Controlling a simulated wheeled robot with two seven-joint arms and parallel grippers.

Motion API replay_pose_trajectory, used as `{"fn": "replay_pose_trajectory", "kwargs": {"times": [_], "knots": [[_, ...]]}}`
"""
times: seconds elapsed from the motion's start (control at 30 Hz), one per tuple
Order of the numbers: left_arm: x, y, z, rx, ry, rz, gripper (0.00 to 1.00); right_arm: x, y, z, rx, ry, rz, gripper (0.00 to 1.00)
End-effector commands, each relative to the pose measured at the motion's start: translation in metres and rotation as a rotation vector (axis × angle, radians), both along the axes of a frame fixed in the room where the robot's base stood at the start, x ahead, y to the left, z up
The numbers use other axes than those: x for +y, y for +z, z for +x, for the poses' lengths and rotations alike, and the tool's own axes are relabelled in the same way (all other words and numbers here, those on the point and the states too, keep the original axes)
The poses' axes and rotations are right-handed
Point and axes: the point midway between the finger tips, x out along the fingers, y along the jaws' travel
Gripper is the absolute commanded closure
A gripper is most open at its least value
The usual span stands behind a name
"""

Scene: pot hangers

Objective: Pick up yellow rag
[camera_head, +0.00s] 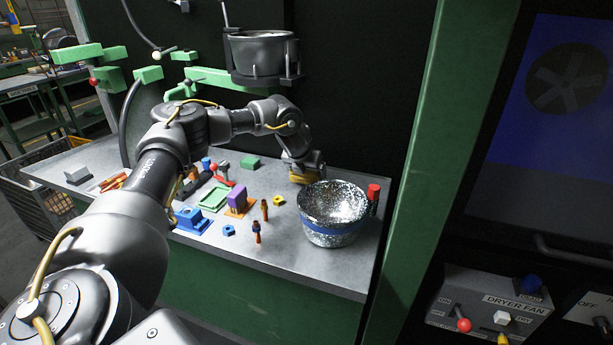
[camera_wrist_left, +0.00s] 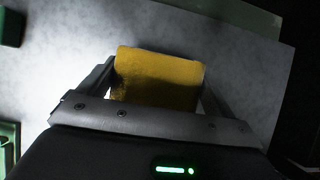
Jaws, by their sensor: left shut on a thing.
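The yellow rag (camera_wrist_left: 157,78) shows in the left wrist view as a blocky folded piece between the two fingers of my left gripper (camera_wrist_left: 155,88). The gripper is shut on it, with a finger against each side. In the head view the rag (camera_head: 305,175) is at the end of my left arm, over the back of the grey table, just behind the speckled metal bowl. My left gripper (camera_head: 303,170) is partly hidden there by its own wrist. Whether the rag still touches the table is hard to tell. My right gripper is not in view.
The speckled metal bowl (camera_head: 333,205) with a blue band stands close in front of the rag, a red-topped object (camera_head: 373,191) beside it. A dark pot (camera_head: 260,52) hangs above.

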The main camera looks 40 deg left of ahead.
Motion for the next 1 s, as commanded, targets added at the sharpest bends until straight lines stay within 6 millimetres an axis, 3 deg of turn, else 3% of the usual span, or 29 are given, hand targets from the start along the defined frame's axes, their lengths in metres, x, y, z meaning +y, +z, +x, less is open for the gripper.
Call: {"fn": "replay_pose_trajectory", "kwargs": {"times": [0.07,0.33,0.5,0.63,0.8,1.0], "knots": [[0.000,0.014,-0.001,-0.004,0.001,-0.002,0.32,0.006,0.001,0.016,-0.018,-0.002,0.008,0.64],[-0.004,0.075,-0.054,-0.007,-0.003,-0.001,0.32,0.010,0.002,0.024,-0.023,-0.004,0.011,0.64],[-0.006,0.091,-0.097,-0.004,-0.002,0.002,0.32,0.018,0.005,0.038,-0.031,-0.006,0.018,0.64],[-0.008,0.104,-0.121,-0.004,-0.002,0.002,0.32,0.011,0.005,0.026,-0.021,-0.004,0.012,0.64],[-0.009,0.111,-0.135,-0.002,0.000,0.001,0.32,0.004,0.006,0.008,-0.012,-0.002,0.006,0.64],[-0.010,0.111,-0.140,0.000,0.000,0.000,0.32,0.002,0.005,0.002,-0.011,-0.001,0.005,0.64]]}}
